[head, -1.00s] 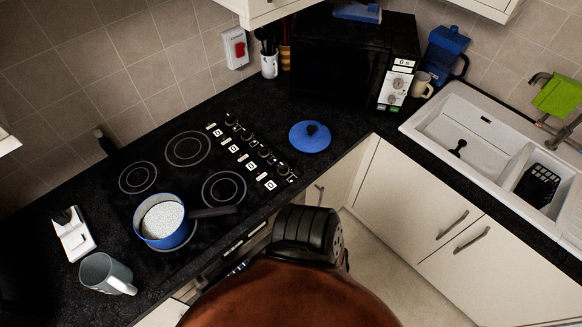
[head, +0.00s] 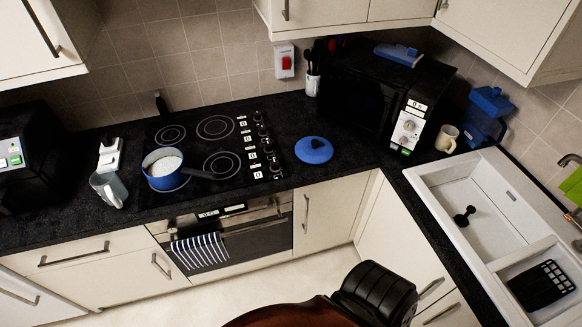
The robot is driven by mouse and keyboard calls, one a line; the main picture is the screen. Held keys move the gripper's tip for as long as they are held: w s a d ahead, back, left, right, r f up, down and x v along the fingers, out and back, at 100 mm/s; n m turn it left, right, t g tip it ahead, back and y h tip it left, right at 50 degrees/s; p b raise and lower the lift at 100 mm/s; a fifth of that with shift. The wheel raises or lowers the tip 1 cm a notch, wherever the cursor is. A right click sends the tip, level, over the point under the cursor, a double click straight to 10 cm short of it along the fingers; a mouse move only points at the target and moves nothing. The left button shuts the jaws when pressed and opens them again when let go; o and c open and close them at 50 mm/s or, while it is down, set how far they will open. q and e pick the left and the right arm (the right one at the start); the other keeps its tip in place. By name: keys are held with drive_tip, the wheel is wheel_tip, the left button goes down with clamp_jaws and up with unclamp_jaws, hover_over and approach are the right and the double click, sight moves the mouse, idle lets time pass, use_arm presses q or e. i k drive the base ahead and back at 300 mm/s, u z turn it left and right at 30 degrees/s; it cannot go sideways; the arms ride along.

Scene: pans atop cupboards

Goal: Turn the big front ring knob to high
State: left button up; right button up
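The black hob (head: 195,150) is set in the dark worktop. A column of several small black knobs (head: 267,143) runs along its right side, with white markings beside them. The knobs are too small to read their settings, or to tell which one belongs to the big front ring. Neither of my grippers shows in the head view.
A blue lid (head: 314,150) lies right of the knobs. The microwave (head: 375,110) stands behind it. The oven front (head: 255,232), with a striped towel (head: 199,252), is below the hob. The floor ahead is clear.

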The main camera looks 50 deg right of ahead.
sight(275, 166)
drive_tip(key=z, duration=1.15)
drive_tip(key=i, duration=0.1)
drive_tip(key=z, duration=0.05)
